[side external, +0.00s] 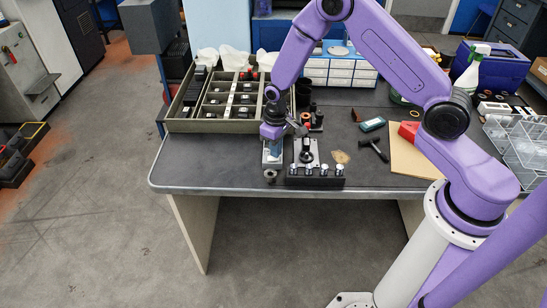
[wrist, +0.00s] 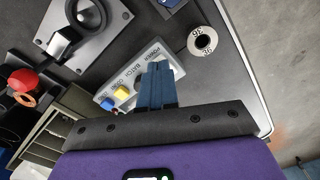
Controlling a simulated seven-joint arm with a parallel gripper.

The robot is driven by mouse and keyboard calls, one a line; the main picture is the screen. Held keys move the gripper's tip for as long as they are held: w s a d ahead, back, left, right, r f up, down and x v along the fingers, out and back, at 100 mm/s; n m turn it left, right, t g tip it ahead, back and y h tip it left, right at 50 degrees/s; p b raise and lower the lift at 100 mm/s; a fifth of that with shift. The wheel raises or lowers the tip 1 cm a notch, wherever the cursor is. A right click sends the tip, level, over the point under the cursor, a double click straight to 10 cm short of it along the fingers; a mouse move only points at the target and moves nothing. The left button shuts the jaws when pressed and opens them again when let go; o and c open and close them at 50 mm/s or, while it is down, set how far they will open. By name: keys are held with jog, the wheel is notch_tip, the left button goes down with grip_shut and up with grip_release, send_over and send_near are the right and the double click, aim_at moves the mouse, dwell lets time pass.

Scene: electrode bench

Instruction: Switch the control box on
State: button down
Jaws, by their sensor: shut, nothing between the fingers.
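The control box (wrist: 108,91) is a light grey box lettered POWER, BATCH and COUNT, with a yellow button (wrist: 121,92) and a blue button (wrist: 107,104). It lies on the bench in the wrist view. My gripper (wrist: 157,68) is shut and empty, its blue fingers over the POWER end of the box. They hide most of the power switch, so its position and whether the fingertips touch it cannot be told. In the side external view, my gripper (side external: 272,143) points down over the box (side external: 271,166) near the bench's front edge.
A round metal piece with numbers (wrist: 203,40) stands beside the box. A grey plate with a black fixture (wrist: 95,40) and a red knob (wrist: 22,80) are close by. A compartment tray (side external: 172,126) is behind, a black rack (side external: 315,181) to the right. The front left bench is clear.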

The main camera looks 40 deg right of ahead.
jog(key=shift+f, duration=0.55)
dwell(0.4)
jog(key=shift+r, duration=3.5)
jog(key=shift+r, duration=0.1)
jog(key=s+a+r+n, duration=0.45)
jog(key=s+r, duration=0.65)
jog(key=s, duration=0.3)
jog(key=s+d+r+n, duration=0.2)
jog(key=s+r, duration=0.1)
jog(key=s, duration=0.6)
jog(key=s+d+r+n, duration=0.2)
jog(key=s+r+n, duration=0.1)
jog(key=s, duration=0.6)
jog(key=shift+s+d, duration=0.15)
jog(key=shift+s, duration=0.1)
